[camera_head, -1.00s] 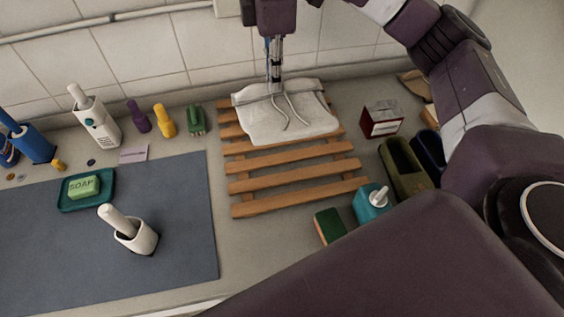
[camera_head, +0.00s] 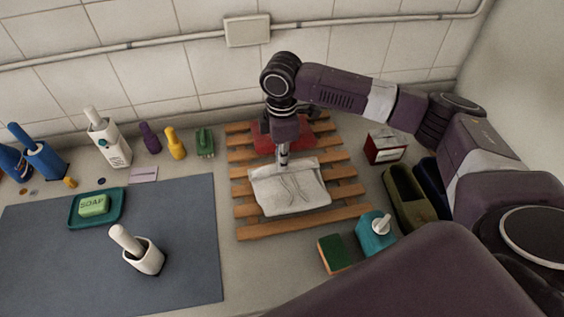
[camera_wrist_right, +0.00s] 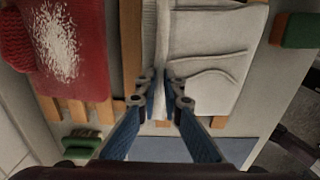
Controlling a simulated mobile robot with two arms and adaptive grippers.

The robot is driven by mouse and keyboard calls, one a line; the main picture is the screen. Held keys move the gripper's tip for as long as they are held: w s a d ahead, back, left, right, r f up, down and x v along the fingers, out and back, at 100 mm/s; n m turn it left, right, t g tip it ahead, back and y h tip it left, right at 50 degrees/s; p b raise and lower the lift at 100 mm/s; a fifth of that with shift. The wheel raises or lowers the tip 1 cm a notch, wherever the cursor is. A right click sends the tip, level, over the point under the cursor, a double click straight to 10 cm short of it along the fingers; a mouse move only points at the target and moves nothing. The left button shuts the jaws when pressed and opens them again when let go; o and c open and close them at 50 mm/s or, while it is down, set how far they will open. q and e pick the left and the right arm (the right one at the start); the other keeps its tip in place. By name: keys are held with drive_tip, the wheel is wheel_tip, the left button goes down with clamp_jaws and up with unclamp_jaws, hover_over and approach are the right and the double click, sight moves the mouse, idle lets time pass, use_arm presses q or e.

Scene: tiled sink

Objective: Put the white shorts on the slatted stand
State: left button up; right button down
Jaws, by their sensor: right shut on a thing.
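The white shorts (camera_head: 290,193) are a folded, flat bundle with drawstring-like lines, over the middle and front slats of the wooden slatted stand (camera_head: 290,224). My right gripper (camera_head: 283,165) points down at their far edge and is shut on the cloth. The right wrist view shows the fingertips (camera_wrist_right: 167,98) pinching a fold of the white shorts (camera_wrist_right: 215,45). I cannot tell whether the whole cloth rests on the slats. My left gripper is not in view.
Right of the stand are a red-and-white box (camera_head: 385,148), an olive container (camera_head: 404,196), a teal dispenser (camera_head: 375,235) and a sponge (camera_head: 334,254). A blue mat (camera_head: 190,220) with a soap dish (camera_head: 70,215) lies left.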

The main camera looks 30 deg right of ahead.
drive_tip(key=shift+f, duration=1)
drive_tip(key=shift+f, duration=0.1)
drive_tip(key=c, duration=2.1)
unclamp_jaws()
wheel_tip(320, 180, up, 11)
drive_tip(key=b, duration=0.3)
drive_tip(key=shift+w, duration=0.1)
drive_tip(key=shift+r, duration=0.65)
